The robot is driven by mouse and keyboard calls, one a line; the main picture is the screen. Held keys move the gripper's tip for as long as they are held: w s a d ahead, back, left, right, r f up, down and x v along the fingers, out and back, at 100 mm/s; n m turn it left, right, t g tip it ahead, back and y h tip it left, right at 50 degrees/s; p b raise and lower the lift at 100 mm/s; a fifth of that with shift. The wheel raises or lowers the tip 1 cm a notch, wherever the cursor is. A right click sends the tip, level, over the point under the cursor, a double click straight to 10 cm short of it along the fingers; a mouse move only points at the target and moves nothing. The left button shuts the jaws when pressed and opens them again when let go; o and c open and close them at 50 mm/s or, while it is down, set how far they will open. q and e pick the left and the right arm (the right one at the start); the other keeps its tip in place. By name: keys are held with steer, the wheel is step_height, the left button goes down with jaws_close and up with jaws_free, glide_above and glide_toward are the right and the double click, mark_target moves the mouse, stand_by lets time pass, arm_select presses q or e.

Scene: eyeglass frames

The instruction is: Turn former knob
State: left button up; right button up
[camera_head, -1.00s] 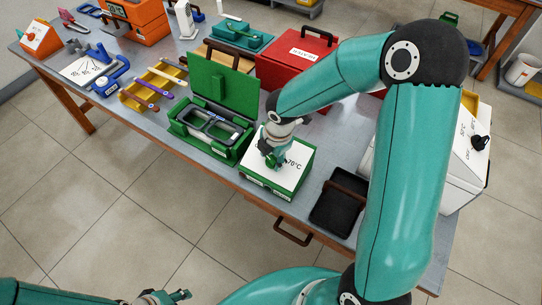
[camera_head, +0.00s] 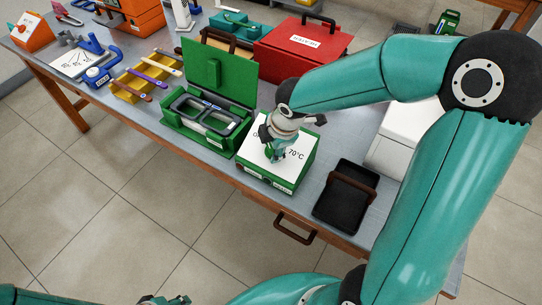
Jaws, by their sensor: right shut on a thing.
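The former is a green box with a white top marked 70°C (camera_head: 292,167), on the front part of the table. My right gripper (camera_head: 274,155) points down onto the white top, left of the 70°C mark, and is shut on the knob. The knob itself is hidden by the gripper, so its pointing direction cannot be seen. My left gripper (camera_head: 165,300) shows only in part at the bottom edge, low and away from the table; its opening is unclear.
Left of the former stands an open green case (camera_head: 218,70) with dark frames (camera_head: 207,117) inside. A black tray (camera_head: 345,197) lies to the right, a red box (camera_head: 302,45) behind. A yellow tray (camera_head: 128,92) holds several tools.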

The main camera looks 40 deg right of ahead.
steer(key=m+t+b, duration=0.1)
steer(key=m+b, duration=0.1)
steer(key=b, duration=0.3)
steer(key=m+t+h+b, duration=0.1)
steer(key=m+b, duration=0.2)
steer(key=b, duration=0.2)
steer(key=m+t+h+b, duration=0.1)
steer(key=m+b, duration=0.2)
steer(key=b, duration=0.2)
steer(key=shift+s+f, duration=0.25)
steer(key=shift+s+r+m+h+b, duration=0.1)
steer(key=shift+r+m+h+b, duration=0.15)
steer(key=shift+m+b, duration=0.6)
steer(key=o, duration=1.1)
steer(key=shift+d+f, duration=0.1)
steer(key=shift+v, duration=6)
steer(key=shift+f, duration=0.1)
